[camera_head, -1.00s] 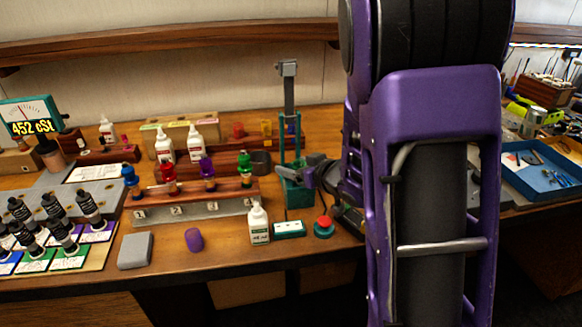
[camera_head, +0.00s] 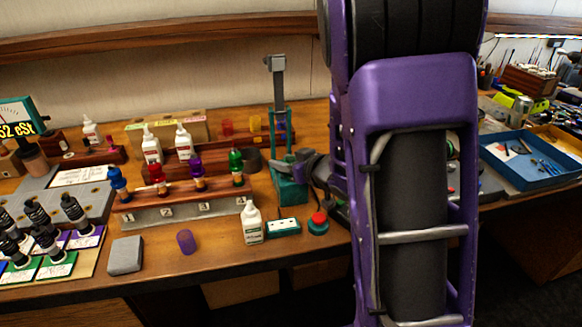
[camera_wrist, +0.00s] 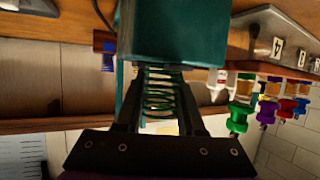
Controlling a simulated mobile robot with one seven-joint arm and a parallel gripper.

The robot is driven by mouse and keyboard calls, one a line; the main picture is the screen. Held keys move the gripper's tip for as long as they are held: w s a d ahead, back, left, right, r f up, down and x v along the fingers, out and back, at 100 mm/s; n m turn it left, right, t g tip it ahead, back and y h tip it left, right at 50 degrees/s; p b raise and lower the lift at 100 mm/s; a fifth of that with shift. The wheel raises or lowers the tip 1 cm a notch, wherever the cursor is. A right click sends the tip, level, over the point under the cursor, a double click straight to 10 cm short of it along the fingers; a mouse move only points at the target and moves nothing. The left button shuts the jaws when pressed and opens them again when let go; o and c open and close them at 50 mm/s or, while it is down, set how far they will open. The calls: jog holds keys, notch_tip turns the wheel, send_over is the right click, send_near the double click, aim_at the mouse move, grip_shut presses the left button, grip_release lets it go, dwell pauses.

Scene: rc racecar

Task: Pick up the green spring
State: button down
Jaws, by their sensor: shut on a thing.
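The green spring (camera_wrist: 160,94) shows in the wrist view as open coils between the two dark fingers of my gripper (camera_wrist: 160,104). My gripper is shut on it. A teal block (camera_wrist: 175,35) is close in front of the fingertips. In the head view my gripper (camera_head: 302,168) is beside the teal stand (camera_head: 290,187) with its upright grey post. The spring cannot be made out in the head view. Whether the spring touches the teal block is unclear.
A wooden rack (camera_head: 185,198) with coloured-capped shock bodies stands left of the stand. A white bottle (camera_head: 252,225), a teal box (camera_head: 283,227) and a red button (camera_head: 318,220) sit in front. A blue tray (camera_head: 530,168) lies at right.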

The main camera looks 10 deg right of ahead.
notch_tip(320, 180, up, 10)
jog(key=p, duration=0.3)
jog(key=shift+d, duration=0.1)
